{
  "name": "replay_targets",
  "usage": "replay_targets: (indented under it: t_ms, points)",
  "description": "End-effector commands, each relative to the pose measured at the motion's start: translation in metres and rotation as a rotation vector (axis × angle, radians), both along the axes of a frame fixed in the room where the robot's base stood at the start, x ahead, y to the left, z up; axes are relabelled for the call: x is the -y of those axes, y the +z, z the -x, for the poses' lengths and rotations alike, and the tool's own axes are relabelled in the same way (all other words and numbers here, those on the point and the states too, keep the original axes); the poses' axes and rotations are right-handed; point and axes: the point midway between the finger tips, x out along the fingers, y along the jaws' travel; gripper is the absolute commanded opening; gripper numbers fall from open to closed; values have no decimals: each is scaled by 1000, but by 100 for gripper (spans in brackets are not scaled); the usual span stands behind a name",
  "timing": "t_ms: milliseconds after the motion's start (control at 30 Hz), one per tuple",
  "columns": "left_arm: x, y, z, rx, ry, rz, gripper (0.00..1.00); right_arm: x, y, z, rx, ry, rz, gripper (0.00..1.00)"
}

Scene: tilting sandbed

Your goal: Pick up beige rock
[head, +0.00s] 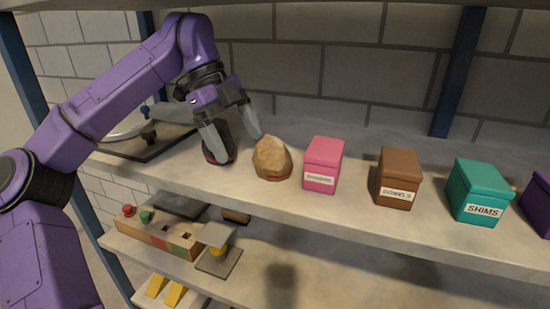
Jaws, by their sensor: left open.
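The beige rock (271,157) sits on the upper shelf, left of a pink box. A reddish band shows at its base. My left gripper (238,148) is open, its fingers pointing down just left of the rock. One fingertip is close to the rock's upper left side; I cannot tell whether it touches. A dark rock (221,137) with a reddish base stands behind and between the fingers, partly hidden by them. My right gripper is not in view.
To the right on the upper shelf (350,212) stand a pink box (323,164), a brown box (397,177), a teal box (478,190) and a purple box (539,205). A dark board (150,146) lies at the left. A blue post (457,70) rises behind.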

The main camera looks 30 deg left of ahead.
Motion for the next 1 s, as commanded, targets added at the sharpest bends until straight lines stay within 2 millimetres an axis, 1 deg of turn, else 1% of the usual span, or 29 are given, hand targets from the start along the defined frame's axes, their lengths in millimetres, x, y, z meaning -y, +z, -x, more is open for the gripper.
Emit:
replay_targets:
  t_ms: [33,100,267,367,433,533,633,767,867,900,967,1000]
  points:
    - [9,1,-3,-2,-3,-3,91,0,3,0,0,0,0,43]
    - [18,0,-5,-1,-1,-2,91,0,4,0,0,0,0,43]
    - [36,1,-10,-1,-1,-4,91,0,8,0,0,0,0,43]
    - [56,1,-15,-2,-4,-5,91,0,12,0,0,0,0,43]
    - [59,-11,-16,-4,-2,0,91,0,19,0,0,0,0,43]
    - [64,-23,-17,0,-1,-1,91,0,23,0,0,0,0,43]
    - [65,-28,-18,0,0,-1,91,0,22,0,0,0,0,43]
    - [65,-28,-18,1,1,-2,91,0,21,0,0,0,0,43]
    - [65,-28,-18,1,1,-2,61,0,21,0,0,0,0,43]
    - [65,-28,-18,1,1,-2,48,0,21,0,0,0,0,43]
    - [65,-28,-18,1,1,-2,29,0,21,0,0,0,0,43]
    - [65,-28,-18,1,1,-2,16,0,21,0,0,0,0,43]
